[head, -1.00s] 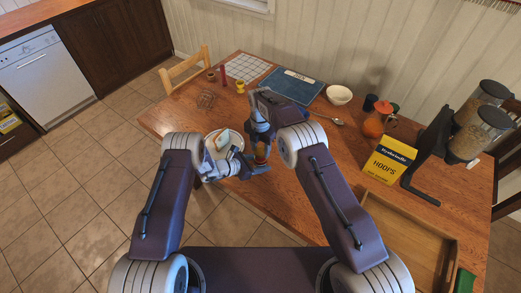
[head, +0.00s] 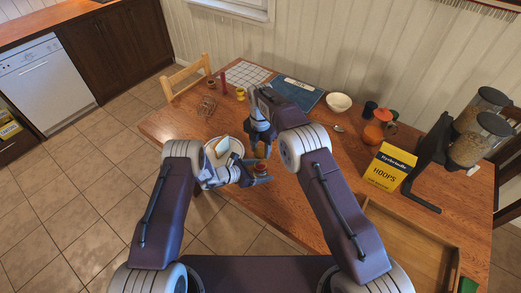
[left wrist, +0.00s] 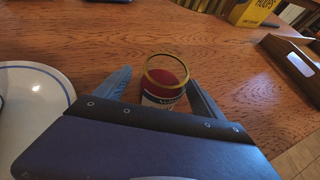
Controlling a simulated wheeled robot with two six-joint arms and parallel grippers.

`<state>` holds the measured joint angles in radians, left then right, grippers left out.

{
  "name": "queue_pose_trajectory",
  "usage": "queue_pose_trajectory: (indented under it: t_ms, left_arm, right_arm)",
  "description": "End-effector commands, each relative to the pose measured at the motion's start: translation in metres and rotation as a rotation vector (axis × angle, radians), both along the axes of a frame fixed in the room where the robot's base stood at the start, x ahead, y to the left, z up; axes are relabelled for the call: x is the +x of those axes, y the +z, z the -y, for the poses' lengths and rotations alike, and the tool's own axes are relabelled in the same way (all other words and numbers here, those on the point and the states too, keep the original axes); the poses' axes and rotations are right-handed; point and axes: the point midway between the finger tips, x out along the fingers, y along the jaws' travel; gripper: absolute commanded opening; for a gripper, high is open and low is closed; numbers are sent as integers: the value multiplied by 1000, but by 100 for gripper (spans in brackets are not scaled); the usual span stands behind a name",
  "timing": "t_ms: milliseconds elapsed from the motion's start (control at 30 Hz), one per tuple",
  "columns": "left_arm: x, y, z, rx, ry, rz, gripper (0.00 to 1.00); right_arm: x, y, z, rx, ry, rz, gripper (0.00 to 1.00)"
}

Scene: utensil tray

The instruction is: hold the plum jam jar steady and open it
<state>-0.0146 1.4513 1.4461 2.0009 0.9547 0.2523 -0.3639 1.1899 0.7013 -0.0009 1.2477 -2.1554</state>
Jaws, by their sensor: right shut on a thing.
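The plum jam jar (head: 261,170) stands upright near the table's front edge. In the left wrist view the jar (left wrist: 166,92) shows dark red contents, a pale label and a gold ring at its top. My left gripper (head: 248,176) is around the jar, one finger on each side; in the left wrist view its fingers (left wrist: 160,76) stand apart, with a narrow gap at the left finger. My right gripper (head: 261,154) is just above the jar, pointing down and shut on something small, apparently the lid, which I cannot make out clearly.
A white plate (head: 235,146) with food lies beside my left gripper. A yellow cereal box (head: 389,168) and a wooden tray (head: 449,250) are at the right. A white bowl (head: 338,102) and a blue mat (head: 294,92) are at the back. The table between tray and jar is clear.

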Motion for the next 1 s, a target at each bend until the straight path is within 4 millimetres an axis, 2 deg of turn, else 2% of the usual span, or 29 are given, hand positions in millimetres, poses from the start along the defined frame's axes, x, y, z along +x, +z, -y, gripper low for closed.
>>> queue_pose_trajectory:
  t_ms: [233, 333, 733, 833, 1000]
  left_arm:
    - [0, 0, -1, 1, 0, -1, 79]
    - [-4, 5, -8, 2, 2, -1, 79]
    - [-44, 47, -74, 1, 4, 0, 79]
    - [-51, 53, -85, 1, 3, 0, 79]
    - [-55, 58, -90, 0, 1, 0, 79]
  right_arm:
    - [0, 0, 0, 0, 0, 0, 0]
    - [0, 1, 0, 0, 0, 0, 0]
    - [0, 0, 0, 0, 0, 0, 0]
    - [0, 0, 0, 0, 0, 0, 0]
    - [0, 0, 0, 0, 0, 0, 0]
